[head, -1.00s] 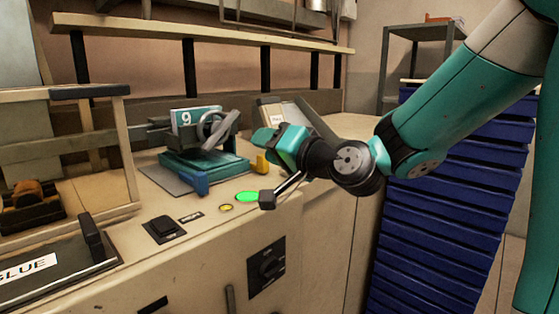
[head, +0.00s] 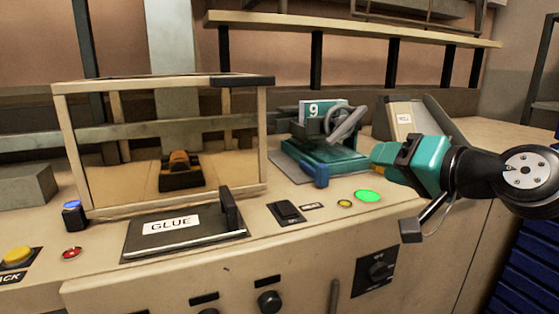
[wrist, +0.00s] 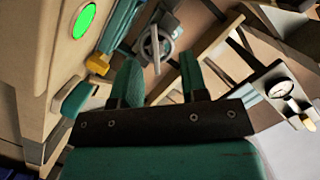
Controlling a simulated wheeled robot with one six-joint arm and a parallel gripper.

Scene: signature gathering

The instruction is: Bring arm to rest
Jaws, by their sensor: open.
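My gripper (head: 385,157) is at the right in the head view, teal with a dark wrist behind it. It is above the bench top, to the right of the teal machine (head: 325,155) with a grey handwheel and a "9" card. In the wrist view, the two teal fingers of my gripper (wrist: 160,82) are apart with nothing between them. The handwheel (wrist: 155,45) shows beyond the fingers. My forearm runs out of the head view at the right edge.
A lit green button (head: 368,196) lies on the bench left of my wrist. A framed glue station (head: 160,80) with a GLUE lid (head: 185,228) stands left. A tilted panel (head: 408,118) stands behind my gripper. Blue drawers (head: 520,265) are at lower right.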

